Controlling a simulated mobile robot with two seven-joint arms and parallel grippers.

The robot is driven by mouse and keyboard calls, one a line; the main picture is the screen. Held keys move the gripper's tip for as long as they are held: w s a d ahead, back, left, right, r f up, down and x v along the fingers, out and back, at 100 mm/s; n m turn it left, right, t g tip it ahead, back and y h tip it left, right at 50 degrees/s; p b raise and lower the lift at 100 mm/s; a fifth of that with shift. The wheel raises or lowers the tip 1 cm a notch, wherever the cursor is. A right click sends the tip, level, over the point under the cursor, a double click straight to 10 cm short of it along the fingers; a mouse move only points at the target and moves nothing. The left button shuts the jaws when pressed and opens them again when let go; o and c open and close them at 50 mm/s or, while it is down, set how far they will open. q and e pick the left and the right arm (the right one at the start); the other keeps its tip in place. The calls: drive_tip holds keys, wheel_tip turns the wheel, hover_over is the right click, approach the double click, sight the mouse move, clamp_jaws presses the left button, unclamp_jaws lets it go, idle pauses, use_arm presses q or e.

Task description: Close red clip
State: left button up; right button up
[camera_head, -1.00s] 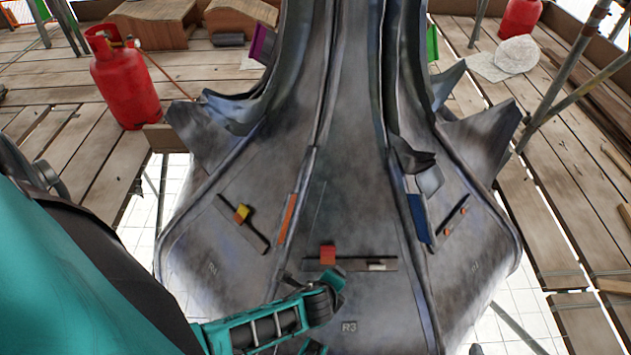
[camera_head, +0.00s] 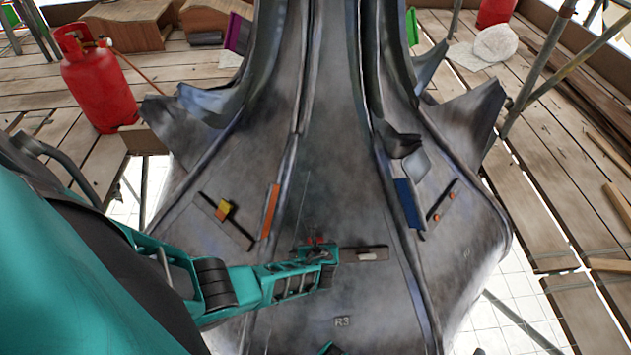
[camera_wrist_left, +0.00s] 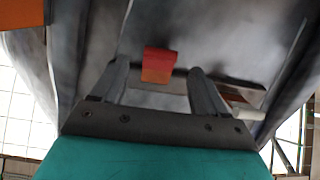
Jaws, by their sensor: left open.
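The red clip (camera_wrist_left: 158,65) is a small red-orange block on a dark strip on the front face of the grey metal spire (camera_head: 330,120). In the head view only a bit of the red clip (camera_head: 316,240) shows behind my left gripper (camera_head: 322,247). In the left wrist view my left gripper (camera_wrist_left: 158,82) is open, with one finger on each side of the clip. I cannot tell whether the fingers touch it.
A yellow-orange clip (camera_head: 224,209) sits on a strip at the left. An orange bar (camera_head: 270,211) and a blue bar (camera_head: 407,204) lie along the ridges. A red gas cylinder (camera_head: 98,80) stands on the plank deck at the back left.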

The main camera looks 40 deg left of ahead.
use_arm(q)
drive_tip(key=b+x, duration=0.2)
drive_tip(key=x, duration=0.2)
drive_tip(key=shift+w+a+f+b, duration=0.2)
drive_tip(key=shift+f+b, duration=0.1)
drive_tip(key=shift+b, duration=0.15)
use_arm(e)
drive_tip(key=shift+w+a+f, duration=0.25)
drive_tip(key=shift+a+f, duration=0.45)
drive_tip(key=shift+f, duration=0.05)
